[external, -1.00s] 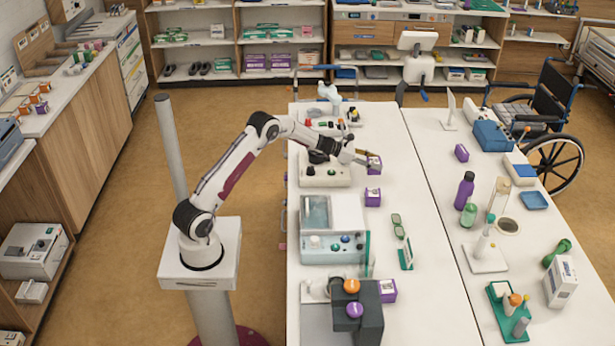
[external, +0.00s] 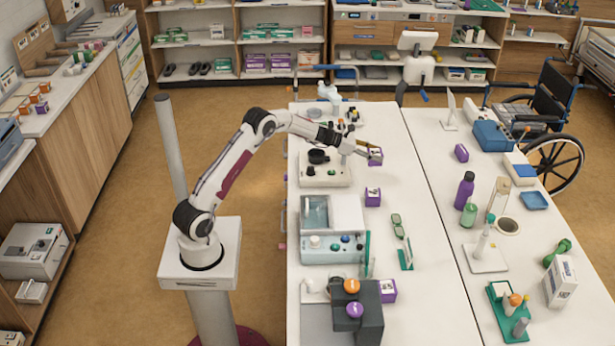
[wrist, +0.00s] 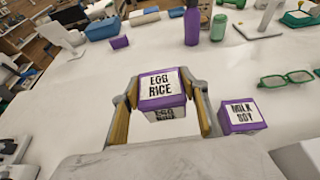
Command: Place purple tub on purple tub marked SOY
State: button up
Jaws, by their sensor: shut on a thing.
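My gripper (external: 368,154) is shut on a purple tub with a white label reading "EGG RICE" (wrist: 163,88). The held tub also shows in the external view (external: 376,157), seemingly just above the white table. In the wrist view it sits upright between the two yellow-padded fingers (wrist: 163,108). A second purple tub, labelled "MILK SOY" (wrist: 241,116), stands on the table to the right of the gripper in the wrist view. In the external view this tub (external: 372,197) is nearer the camera than the held one, with nothing on top.
Another purple tub (external: 388,291) is beside a dark grey block at the near end. A small purple box (external: 461,152) lies across the table. Green glasses (external: 397,225) lie near the SOY tub. White apparatus (external: 325,170) stands left of the gripper.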

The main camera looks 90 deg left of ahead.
aim_at(376, 152)
jog(key=shift+r, duration=0.15)
notch_tip(376, 152, up, 17)
jog(key=shift+w+d+n+g+y, duration=0.7)
jog(key=shift+w+d+n+y, duration=1.05)
jog(key=shift+d+n+y, duration=1.65)
jog(key=s+d+n+g+y, duration=0.2)
jog(key=s+d+g+y, duration=0.1)
jog(key=s+d, duration=0.4)
notch_tip(376, 152, down, 11)
jog(key=w, duration=0.1)
jog(key=shift+w+f, duration=0.2)
jog(key=shift+w, duration=0.05)
